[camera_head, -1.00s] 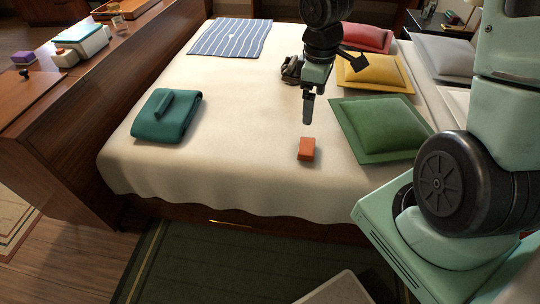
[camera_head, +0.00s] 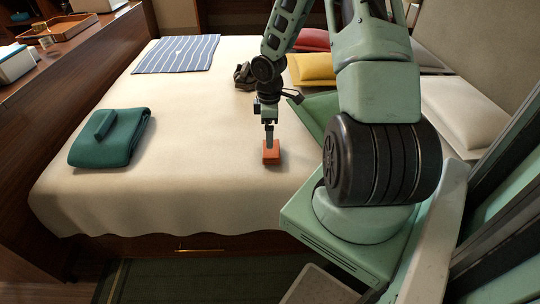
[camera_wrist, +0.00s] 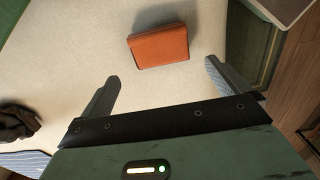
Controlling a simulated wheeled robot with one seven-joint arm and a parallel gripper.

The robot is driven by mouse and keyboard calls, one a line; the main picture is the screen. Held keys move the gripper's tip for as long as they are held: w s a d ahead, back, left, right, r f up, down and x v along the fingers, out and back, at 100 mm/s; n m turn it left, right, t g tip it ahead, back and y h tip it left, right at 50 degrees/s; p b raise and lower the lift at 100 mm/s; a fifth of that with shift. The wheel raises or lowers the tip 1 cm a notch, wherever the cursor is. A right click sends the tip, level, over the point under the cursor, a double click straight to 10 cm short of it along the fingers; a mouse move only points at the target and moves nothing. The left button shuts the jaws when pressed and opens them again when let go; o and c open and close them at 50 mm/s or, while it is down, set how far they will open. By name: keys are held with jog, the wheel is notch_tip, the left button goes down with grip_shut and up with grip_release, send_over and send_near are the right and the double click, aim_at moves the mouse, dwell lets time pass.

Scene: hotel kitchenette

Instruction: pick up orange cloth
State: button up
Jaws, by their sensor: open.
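The orange cloth (camera_head: 271,153) is a small folded block lying on the cream bedspread (camera_head: 205,150). In the wrist view the cloth (camera_wrist: 158,46) lies a little beyond the fingertips, roughly between their lines. My gripper (camera_head: 269,136) is just above or behind the cloth in the head view. In the wrist view my gripper (camera_wrist: 160,75) has its two fingers wide apart with nothing between them. I cannot tell whether a fingertip touches the cloth.
A folded teal towel (camera_head: 110,137) lies on the bed's left side. A blue striped cloth (camera_head: 178,54) is at the far left. A dark crumpled item (camera_head: 244,75) lies behind my gripper. Yellow (camera_head: 312,69) and green (camera_head: 318,110) cushions are to the right, partly hidden by my arm.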

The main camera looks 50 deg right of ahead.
aim_at(271, 151)
jog(key=f+b, duration=0.1)
jog(key=f, duration=0.3)
jog(key=f+b, duration=0.1)
jog(key=f, duration=0.3)
jog(key=shift+s+d+f+b, duration=0.2)
jog(key=shift+f+b, duration=0.1)
jog(key=shift+f, duration=0.05)
jog(key=c, duration=0.7)
